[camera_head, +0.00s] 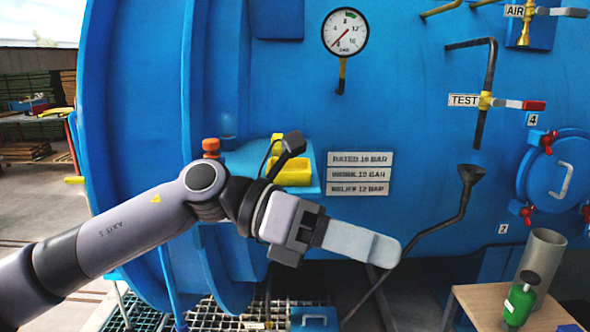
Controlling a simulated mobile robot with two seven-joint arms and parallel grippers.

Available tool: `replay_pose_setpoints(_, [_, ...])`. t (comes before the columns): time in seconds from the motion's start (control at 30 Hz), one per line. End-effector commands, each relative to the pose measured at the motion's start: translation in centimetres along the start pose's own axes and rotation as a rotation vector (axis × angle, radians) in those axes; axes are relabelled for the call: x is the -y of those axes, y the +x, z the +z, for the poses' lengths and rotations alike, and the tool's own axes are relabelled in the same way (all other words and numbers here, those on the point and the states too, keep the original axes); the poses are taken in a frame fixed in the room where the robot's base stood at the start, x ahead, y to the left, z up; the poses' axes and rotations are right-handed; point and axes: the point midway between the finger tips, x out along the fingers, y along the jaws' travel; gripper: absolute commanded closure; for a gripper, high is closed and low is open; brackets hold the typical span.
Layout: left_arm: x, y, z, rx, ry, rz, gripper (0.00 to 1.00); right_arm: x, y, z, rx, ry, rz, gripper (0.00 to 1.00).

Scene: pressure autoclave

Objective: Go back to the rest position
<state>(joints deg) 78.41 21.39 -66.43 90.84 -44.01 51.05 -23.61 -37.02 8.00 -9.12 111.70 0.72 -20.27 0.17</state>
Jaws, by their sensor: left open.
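My left arm comes in from the left across the front of the blue autoclave (420,110). My left gripper (388,250) points right, in front of the lower part of the vessel. I see its pale fingers side-on, one covering the other, with nothing visible held in them. It appears apart from the vessel and its fittings. My right gripper is not in view.
A pressure gauge (345,32) is above, with rating plates (359,174) below it. A TEST valve (486,101), a bent pipe with funnel (466,190) and a small hatch (562,168) are right. A table (470,300) bears a green bottle (520,300) and grey cylinder (545,255).

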Motion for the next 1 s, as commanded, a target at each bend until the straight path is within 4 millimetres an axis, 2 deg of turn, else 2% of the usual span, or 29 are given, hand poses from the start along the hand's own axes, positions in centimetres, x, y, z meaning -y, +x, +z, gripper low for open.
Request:
replay_pose_setpoints(0.1, [-0.2,0.7,-0.2,0.17,-0.159,-0.093,0.47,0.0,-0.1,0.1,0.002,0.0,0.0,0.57])
replay_pose_setpoints(0.27, [-1.1,0.2,-0.3,0.399,-0.382,-0.192,0.47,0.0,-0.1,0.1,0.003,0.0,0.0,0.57])
replay_pose_setpoints(0.47, [-3.8,-1.9,-1.5,0.685,-0.682,-0.287,0.47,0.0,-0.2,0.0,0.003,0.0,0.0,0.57])
replay_pose_setpoints(0.57, [-5.7,-3.4,-2.9,0.828,-0.839,-0.321,0.47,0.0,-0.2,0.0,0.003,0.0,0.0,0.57])
replay_pose_setpoints(0.77, [-9.9,-6.6,-7.7,1.114,-1.16,-0.365,0.47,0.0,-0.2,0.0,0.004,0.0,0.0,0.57])
replay_pose_setpoints(0.87, [-12.0,-8.2,-11.3,1.257,-1.323,-0.374,0.47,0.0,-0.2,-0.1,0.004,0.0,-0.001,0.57])
replay_pose_setpoints(1.0, [-14.3,-10.3,-17.4,1.459,-1.551,-0.371,0.47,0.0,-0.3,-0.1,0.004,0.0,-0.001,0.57])
